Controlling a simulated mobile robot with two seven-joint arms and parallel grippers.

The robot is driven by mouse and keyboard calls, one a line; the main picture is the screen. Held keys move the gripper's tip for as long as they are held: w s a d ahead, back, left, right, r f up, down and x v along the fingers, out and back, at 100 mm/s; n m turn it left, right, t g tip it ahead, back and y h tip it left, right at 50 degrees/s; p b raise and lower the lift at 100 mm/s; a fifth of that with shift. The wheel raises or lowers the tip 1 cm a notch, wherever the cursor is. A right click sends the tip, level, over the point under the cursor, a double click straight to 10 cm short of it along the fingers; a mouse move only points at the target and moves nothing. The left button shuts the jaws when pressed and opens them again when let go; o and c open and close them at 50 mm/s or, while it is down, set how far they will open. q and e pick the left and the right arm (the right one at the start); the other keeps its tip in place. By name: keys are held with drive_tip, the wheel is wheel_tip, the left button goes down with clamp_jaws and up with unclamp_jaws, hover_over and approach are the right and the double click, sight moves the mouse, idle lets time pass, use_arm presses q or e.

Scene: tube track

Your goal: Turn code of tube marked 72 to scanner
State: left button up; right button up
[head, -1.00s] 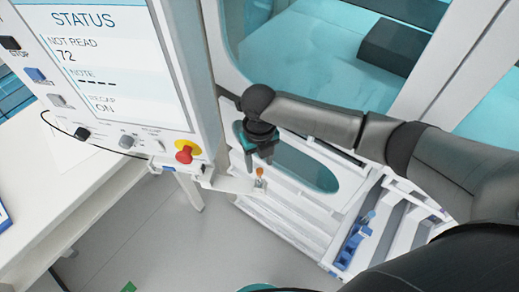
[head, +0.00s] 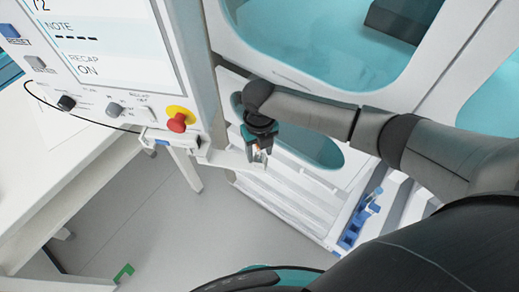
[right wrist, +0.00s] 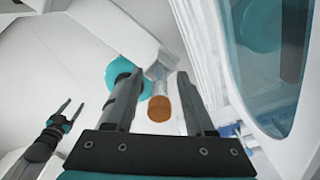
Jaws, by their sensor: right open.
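A tube with an orange cap (right wrist: 159,108) stands on the white track beside the machine. In the right wrist view its clear body runs away behind the cap, and no code or number is readable. My right gripper (head: 258,152) is open, with its fingers on either side of the tube; it also shows in the right wrist view (right wrist: 160,77). Gaps show between cap and fingers there. In the head view the fingers mostly hide the tube. My left gripper (right wrist: 72,108) shows at the left of the right wrist view, its fingers apart and empty. I cannot tell which part is the scanner.
A status panel (head: 110,35) with buttons and a red stop knob (head: 178,122) stands left of my right gripper. A white bracket (head: 228,160) reaches from it toward the tube. A blue rack (head: 355,225) is at the lower right.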

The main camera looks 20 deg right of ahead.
clamp_jaws()
drive_tip(key=c, duration=0.5)
unclamp_jaws()
clamp_jaws()
drive_tip(key=shift+r+p, duration=0.25)
drive_tip(key=shift+p, duration=0.2)
